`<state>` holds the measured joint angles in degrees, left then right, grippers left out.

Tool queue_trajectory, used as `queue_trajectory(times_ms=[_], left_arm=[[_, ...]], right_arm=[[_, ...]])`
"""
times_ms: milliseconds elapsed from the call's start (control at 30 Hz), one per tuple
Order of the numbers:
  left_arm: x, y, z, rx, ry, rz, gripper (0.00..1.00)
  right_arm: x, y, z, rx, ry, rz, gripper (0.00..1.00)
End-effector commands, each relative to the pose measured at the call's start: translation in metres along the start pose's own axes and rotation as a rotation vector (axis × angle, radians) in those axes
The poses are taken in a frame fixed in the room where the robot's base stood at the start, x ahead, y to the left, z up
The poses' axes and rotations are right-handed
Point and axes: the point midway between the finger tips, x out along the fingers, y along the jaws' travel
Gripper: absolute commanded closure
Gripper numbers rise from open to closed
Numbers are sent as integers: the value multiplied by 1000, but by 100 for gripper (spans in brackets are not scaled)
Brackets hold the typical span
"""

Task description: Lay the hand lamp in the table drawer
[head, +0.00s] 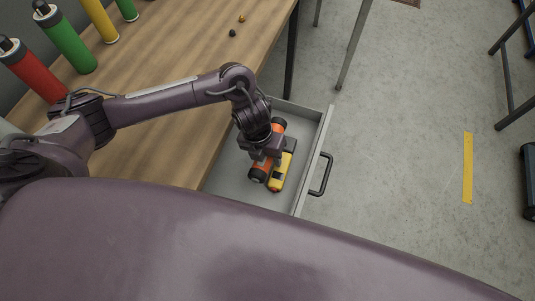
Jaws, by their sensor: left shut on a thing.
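The table drawer (235,172) is pulled out from under the wooden table, with its grey inside showing. My left gripper (266,157) points down into the drawer and is shut on the hand lamp (259,173), an orange cylinder with black ends. The gripper covers the lamp's middle. The lamp is within the drawer's outline; I cannot tell whether it touches the drawer floor. A yellow and black tool (277,183) is close beside the lamp on its right, partly hidden by the gripper. My right gripper is not in view.
The wooden table (185,50) carries red (35,72), green (68,42) and yellow (100,20) bottles at the far left and two small balls. The drawer's dark handle (321,174) sticks out to the right. The drawer's left part is bare. Open concrete floor lies right of it.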

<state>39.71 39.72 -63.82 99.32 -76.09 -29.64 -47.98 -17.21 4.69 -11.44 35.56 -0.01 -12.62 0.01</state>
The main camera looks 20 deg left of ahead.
Motion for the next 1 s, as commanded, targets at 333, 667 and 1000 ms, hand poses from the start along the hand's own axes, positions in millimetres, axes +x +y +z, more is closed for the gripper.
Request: queue_trajectory(times_ms=[333,667,1000], left_arm=[[-1,0,0,0,-1,-1,39],[-1,0,0,0,0,0,32],[-50,0,1,3,-4,-1,32]], right_arm=[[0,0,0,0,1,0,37],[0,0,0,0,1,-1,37],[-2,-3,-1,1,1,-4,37]])
